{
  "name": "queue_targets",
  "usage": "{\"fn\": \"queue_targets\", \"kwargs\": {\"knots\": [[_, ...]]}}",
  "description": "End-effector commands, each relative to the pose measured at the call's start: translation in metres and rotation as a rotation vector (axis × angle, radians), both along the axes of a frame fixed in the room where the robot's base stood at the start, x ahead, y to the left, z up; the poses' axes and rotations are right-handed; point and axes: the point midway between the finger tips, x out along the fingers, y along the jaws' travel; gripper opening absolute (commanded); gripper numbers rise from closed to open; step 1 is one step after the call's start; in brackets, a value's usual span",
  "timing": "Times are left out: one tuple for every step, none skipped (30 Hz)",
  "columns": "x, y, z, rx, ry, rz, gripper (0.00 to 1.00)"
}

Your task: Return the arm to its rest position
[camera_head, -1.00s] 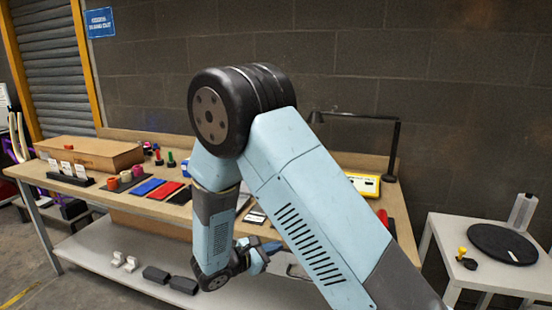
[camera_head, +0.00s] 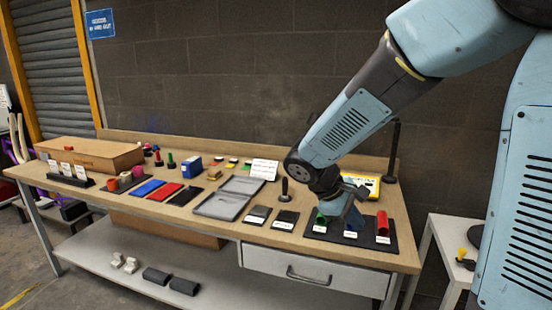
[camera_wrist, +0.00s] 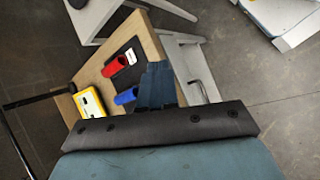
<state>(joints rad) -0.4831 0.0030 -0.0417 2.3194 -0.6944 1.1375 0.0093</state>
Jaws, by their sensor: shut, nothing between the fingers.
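My arm reaches in from the upper right of the head view and bends down over the right end of the workbench (camera_head: 405,258). My gripper (camera_head: 347,208) is above the black mat there, with its fingers partly lost against the things behind. In the wrist view my gripper (camera_wrist: 160,82) is shut, with nothing seen in it. A red cylinder (camera_head: 382,222) and a green one (camera_head: 320,219) stand on the mat. The wrist view shows the red cylinder (camera_wrist: 115,66) and a blue cylinder (camera_wrist: 126,96) beside the fingers; whether they touch is unclear.
A yellow case (camera_head: 366,185) and a black lamp post (camera_head: 392,155) stand behind the gripper. A grey open tray (camera_head: 222,206) and several small parts cover the bench to the left. A white side table (camera_head: 440,255) stands at the right. The space above the bench's left is clear.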

Motion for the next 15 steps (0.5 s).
{"fn": "queue_targets", "kwargs": {"knots": [[-0.007, -0.007, 0.008, 0.043, -0.024, -0.038, 0.0], [-0.011, -0.01, 0.012, 0.067, -0.037, -0.059, 0.0], [-0.017, -0.015, 0.016, 0.099, -0.052, -0.089, 0.0], [-0.022, -0.017, 0.02, 0.124, -0.065, -0.109, 0.0], [-0.026, -0.02, 0.023, 0.149, -0.079, -0.13, 0.0], [-0.032, -0.023, 0.027, 0.181, -0.098, -0.158, 0.0], [-0.036, -0.026, 0.031, 0.206, -0.111, -0.179, 0.0], [-0.041, -0.028, 0.034, 0.229, -0.125, -0.199, 0.0], [-0.047, -0.031, 0.038, 0.262, -0.145, -0.225, 0.0], [-0.051, -0.033, 0.041, 0.287, -0.16, -0.246, 0.0], [-0.055, -0.034, 0.045, 0.31, -0.175, -0.264, 0.0], [-0.061, -0.037, 0.049, 0.341, -0.197, -0.29, 0.0], [-0.065, -0.038, 0.052, 0.366, -0.213, -0.309, 0.0], [-0.069, -0.04, 0.055, 0.389, -0.23, -0.328, 0.0], [-0.075, -0.041, 0.059, 0.42, -0.251, -0.352, 0.0]]}}
